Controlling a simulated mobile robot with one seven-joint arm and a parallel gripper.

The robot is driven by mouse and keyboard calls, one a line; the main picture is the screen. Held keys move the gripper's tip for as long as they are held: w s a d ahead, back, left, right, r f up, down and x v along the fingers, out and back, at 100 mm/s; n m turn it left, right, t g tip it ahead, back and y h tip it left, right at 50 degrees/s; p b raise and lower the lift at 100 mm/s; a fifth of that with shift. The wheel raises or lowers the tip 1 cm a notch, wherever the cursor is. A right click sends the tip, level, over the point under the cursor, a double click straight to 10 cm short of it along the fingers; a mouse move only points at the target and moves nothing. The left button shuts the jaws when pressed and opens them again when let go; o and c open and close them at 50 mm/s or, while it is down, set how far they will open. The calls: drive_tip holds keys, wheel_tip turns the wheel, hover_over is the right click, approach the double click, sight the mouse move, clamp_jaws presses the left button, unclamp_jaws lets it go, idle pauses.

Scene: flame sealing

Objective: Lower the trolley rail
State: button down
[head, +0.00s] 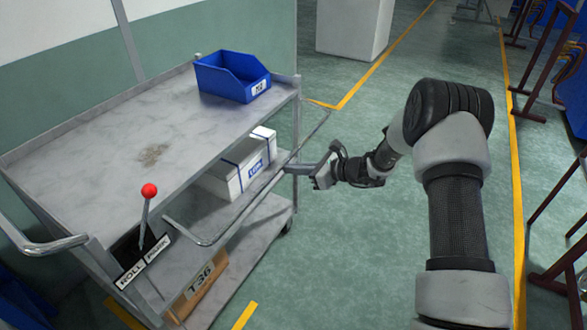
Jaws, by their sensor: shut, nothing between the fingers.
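The grey metal trolley (75,135) stands on the left with its long side toward me. Its trolley rail (243,212) is a thin grey hoop along this side, standing out from the trolley below the top-shelf level. I cannot tell its exact angle. My gripper (300,169) reaches in from the right at the rail's far half, its fingers shut and empty, pointing left. The fingers overlap the rail in the picture; I cannot tell whether they touch it. A lever with a red knob (149,190) stands at the near end above a ROLL/PARK plate (145,263).
A blue bin (231,77) sits on the top shelf. White boxes (237,170) are on the middle shelf and a T36 box (199,285) is at the bottom. The green floor between trolley and yellow line is clear. Brown frames (545,75) stand right.

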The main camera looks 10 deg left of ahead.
wheel_tip(320, 180, up, 6)
drive_tip(key=h+p, duration=0.2)
drive_tip(key=p, duration=0.3)
drive_tip(key=shift+g, duration=0.3)
